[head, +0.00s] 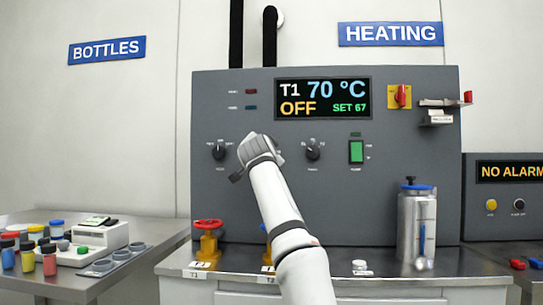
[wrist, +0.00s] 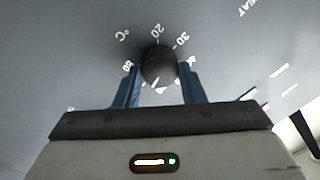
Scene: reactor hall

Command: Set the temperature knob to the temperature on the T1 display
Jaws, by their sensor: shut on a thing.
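The T1 display (head: 322,98) on the grey panel reads 70 °C, with OFF and SET 67 below. My gripper (head: 258,150) is up against the panel below the display's left side and hides the knob there in the head view. In the wrist view the dark round temperature knob (wrist: 158,66) sits between the two blue fingers, which are shut on it. Around it is a scale marked °C, with 20 and 30 readable above the knob.
Other black knobs (head: 219,152) and (head: 312,152) flank my gripper. A green switch (head: 356,152) and a red-yellow switch (head: 401,96) are further right. Red valve (head: 208,240) and a steel flask (head: 416,228) stand on the bench below.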

